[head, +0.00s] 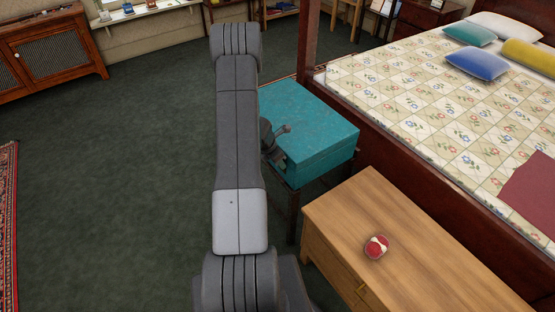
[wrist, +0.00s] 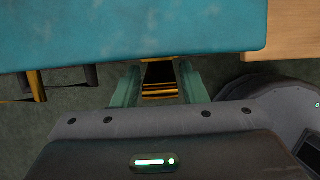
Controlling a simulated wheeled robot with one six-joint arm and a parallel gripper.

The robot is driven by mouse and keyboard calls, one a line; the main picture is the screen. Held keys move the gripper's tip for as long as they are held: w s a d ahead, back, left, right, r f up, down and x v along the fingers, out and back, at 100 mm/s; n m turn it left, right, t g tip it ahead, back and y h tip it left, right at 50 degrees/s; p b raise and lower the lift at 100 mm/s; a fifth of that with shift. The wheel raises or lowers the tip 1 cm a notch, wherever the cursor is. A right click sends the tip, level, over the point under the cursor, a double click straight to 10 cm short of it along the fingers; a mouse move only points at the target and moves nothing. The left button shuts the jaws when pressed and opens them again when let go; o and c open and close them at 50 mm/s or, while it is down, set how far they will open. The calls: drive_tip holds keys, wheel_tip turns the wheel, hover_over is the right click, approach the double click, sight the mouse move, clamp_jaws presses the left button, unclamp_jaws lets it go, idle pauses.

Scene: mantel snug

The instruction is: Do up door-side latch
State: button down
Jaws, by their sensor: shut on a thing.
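A teal box (head: 308,118) with a closed lid sits on a dark stand beside the bed. Its teal top (wrist: 130,28) fills the upper part of the wrist view. My gripper (head: 276,146) is at the box's left side in the head view, partly hidden by my arm. In the wrist view, my gripper (wrist: 158,84) has its two greenish fingers on either side of a dark and brass-coloured latch (wrist: 159,76) just below the lid's edge, and is shut on it. The latch's upper end is hidden under the lid edge. I cannot tell whether it is fastened.
Another brass-coloured piece (wrist: 37,85) with dark parts shows left of my gripper. A wooden cabinet (head: 395,235) with a red-and-white object (head: 377,247) on it stands close to the box. The bed (head: 440,110) is behind. Green carpet (head: 120,170) at left is clear.

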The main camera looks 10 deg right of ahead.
drive_tip(key=c, duration=1)
unclamp_jaws()
drive_tip(key=shift+r, duration=0.1)
drive_tip(key=p+v, duration=0.2)
drive_tip(key=v, duration=1.1)
drive_tip(key=shift+r, duration=0.3)
drive_tip(key=shift+a, duration=0.1)
